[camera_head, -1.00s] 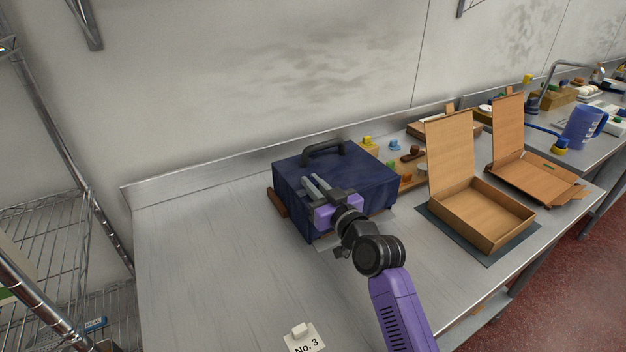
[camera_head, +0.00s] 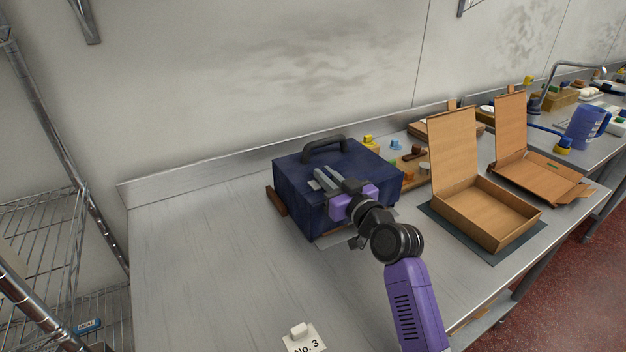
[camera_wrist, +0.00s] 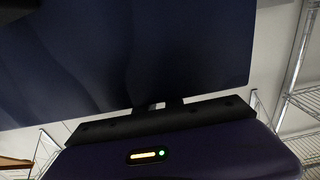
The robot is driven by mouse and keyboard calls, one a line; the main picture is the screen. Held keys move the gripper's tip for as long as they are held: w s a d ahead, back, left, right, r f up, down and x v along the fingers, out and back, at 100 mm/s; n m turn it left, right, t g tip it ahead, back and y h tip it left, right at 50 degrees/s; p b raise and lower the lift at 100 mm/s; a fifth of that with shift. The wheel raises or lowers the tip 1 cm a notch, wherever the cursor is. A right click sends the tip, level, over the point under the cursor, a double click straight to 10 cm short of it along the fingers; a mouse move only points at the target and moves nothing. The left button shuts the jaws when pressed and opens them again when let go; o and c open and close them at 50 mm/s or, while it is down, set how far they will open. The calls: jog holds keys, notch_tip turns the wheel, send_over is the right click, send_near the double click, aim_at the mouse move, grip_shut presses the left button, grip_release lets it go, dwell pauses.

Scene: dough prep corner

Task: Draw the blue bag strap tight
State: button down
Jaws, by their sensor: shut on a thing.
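The blue bag (camera_head: 297,190) is a dark blue, box-shaped bag on the steel counter, with a dark grey handle (camera_head: 326,146) on top. My gripper (camera_head: 325,180) is over the bag's front right part, its fingers pointing to the back left. It is shut on the strap, which is mostly hidden at the fingers; a small grey piece shows beside the fingertips. In the wrist view the bag (camera_wrist: 190,50) fills the upper left as a dark blue surface, and the fingertips cannot be made out clearly.
An open cardboard box (camera_head: 487,215) stands on a dark mat to the right, with another open box (camera_head: 540,178) beyond it. A brown block (camera_head: 277,201) lies at the bag's left. A "No. 3" card (camera_head: 304,338) lies near the front edge. The counter's left part is clear.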

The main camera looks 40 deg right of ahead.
jog(key=shift+s+d, duration=0.15)
jog(key=shift+d, duration=0.3)
jog(key=shift+s+d+f+b, duration=0.1)
jog(key=shift+s+d+b, duration=0.1)
jog(key=shift+d+b, duration=0.5)
jog(key=c, duration=1.4)
grip_release()
jog(key=shift+a, duration=0.15)
jog(key=shift+c, duration=0.2)
jog(key=b+v, duration=0.1)
jog(key=v, duration=1.1)
